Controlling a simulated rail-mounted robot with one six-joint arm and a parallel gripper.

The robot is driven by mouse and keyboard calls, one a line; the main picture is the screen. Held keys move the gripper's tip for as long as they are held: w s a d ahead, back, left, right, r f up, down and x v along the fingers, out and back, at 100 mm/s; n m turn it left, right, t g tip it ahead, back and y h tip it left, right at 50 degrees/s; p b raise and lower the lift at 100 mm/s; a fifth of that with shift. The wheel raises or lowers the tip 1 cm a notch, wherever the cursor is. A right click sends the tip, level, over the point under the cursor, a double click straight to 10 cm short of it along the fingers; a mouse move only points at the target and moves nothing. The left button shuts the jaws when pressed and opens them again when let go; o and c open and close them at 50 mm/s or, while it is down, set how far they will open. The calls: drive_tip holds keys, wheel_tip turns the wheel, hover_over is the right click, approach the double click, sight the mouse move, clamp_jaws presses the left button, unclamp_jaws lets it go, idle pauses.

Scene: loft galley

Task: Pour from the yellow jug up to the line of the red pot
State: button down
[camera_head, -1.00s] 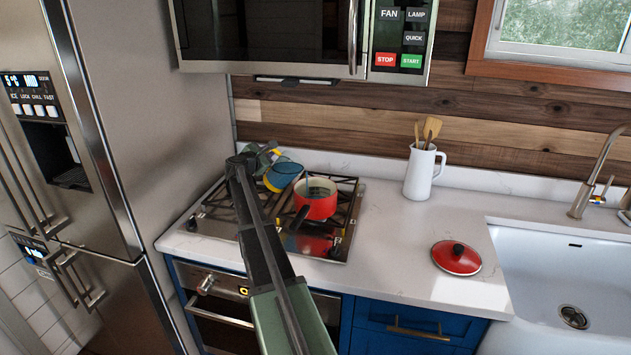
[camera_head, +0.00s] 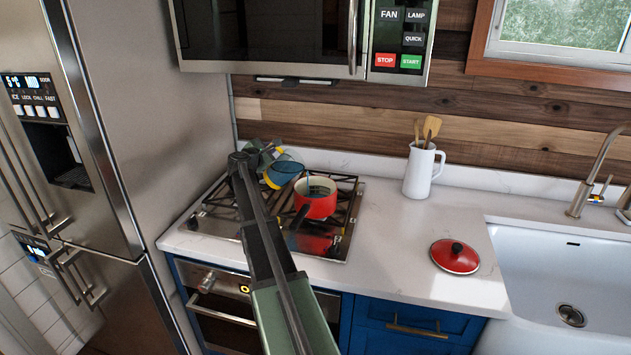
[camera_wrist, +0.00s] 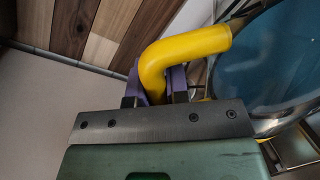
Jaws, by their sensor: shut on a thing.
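The yellow jug (camera_head: 285,172) is see-through with blue liquid and yellow trim. It is held tilted above the stove, just left of and behind the red pot (camera_head: 317,207). My gripper (camera_head: 267,155) is shut on its yellow handle; in the wrist view my gripper (camera_wrist: 158,88) has its purple fingers on either side of the handle (camera_wrist: 187,52). The jug's blue side (camera_wrist: 267,62) fills the right of that view. The pot stands upright on the stove, open, with a pale inside and a dark handle toward the front. Its line and liquid level are too small to tell.
The stove (camera_head: 215,215) has dark grates. A red lid (camera_head: 455,257) lies on the white counter (camera_head: 400,262). A white pitcher (camera_head: 419,172) with wooden utensils stands at the back. The fridge (camera_head: 165,110) is left, the microwave (camera_head: 270,40) above, the sink (camera_head: 560,260) right.

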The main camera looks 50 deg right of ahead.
drive_tip(key=shift+s+d+r+p, duration=0.1)
drive_tip(key=shift+s+r+p, duration=0.1)
drive_tip(key=shift+r+p, duration=0.15)
drive_tip(key=shift+s+d+r+m+p, duration=0.2)
drive_tip(key=shift+s+m+p, duration=0.25)
drive_tip(key=shift+m, duration=0.45)
idle(1.8)
drive_tip(key=shift+s+d+r+m+t+y+p, duration=0.2)
drive_tip(key=shift+s+r+m+t+y+p, duration=0.1)
drive_tip(key=shift+s+r+m+p, duration=0.5)
idle(1.9)
drive_tip(key=shift+w, duration=0.2)
